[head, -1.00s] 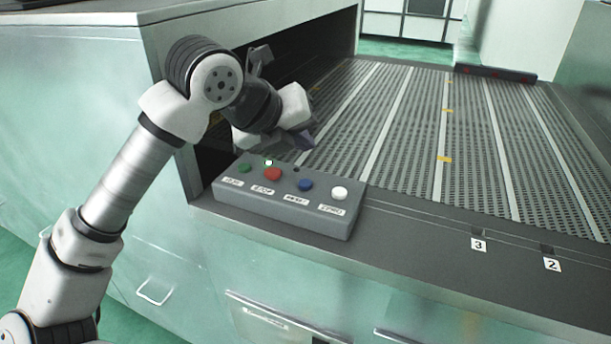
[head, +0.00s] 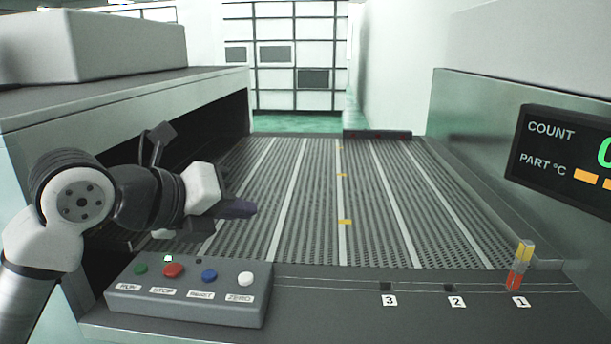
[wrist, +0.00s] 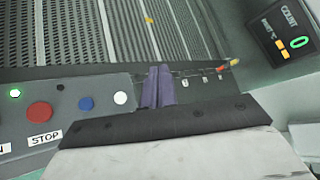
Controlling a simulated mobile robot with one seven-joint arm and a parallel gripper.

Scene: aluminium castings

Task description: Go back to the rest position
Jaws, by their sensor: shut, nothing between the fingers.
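My gripper (head: 238,209) is at the left in the head view, above and behind the grey button box. Its two purple fingers are together and hold nothing; they also show in the wrist view (wrist: 158,86). The button box (head: 187,309) has a green RUN button (head: 141,269), a red STOP button (head: 174,271), a blue button (head: 209,276) and a white ZERO button (head: 245,279). A small light (head: 168,258) glows near the RUN and STOP buttons. The gripper appears apart from the buttons.
An empty slatted conveyor (head: 320,200) runs away behind the box. A red and yellow peg (head: 520,266) stands by label 1 (head: 520,302). A dark display (head: 570,160) reading COUNT and PART °C hangs at the right. A machine housing overhangs my arm at the left.

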